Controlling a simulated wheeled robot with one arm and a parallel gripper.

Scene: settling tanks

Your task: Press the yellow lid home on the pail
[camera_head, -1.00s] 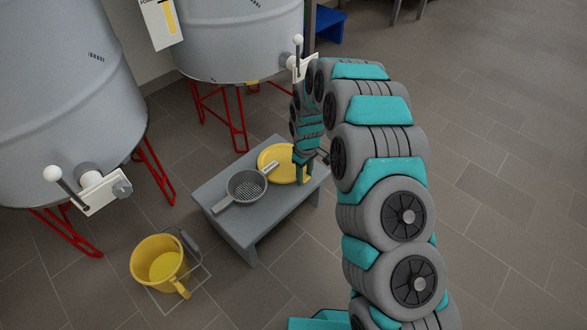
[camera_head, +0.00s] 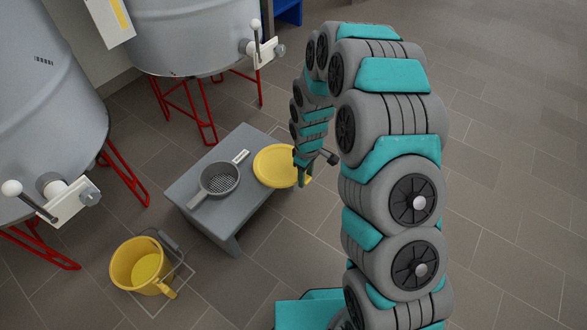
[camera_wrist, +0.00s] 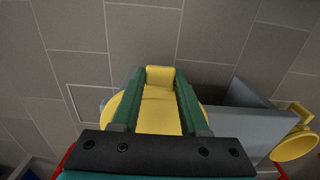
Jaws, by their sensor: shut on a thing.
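The yellow lid (camera_head: 272,164) is a round disc at the right end of the grey bench. My gripper (camera_head: 303,181) is at its right edge. In the wrist view my gripper (camera_wrist: 158,100) is shut on a yellow strip of the lid (camera_wrist: 158,118), between its green fingers. Whether the lid is clear of the bench top I cannot tell for sure. The yellow pail (camera_head: 126,262) stands upright and open on the floor, left of the bench and apart from the lid. Its handle points to the lower right. A yellow vessel, probably the pail (camera_wrist: 290,148), shows at the wrist view's right edge.
The grey bench (camera_head: 237,205) carries a grey strainer (camera_head: 219,180) beside the lid. A grey item (camera_head: 167,240) is by the pail, inside a floor outline. Grey tanks (camera_head: 45,110) on red legs, with valve levers (camera_head: 258,45), stand behind. The floor at right is clear.

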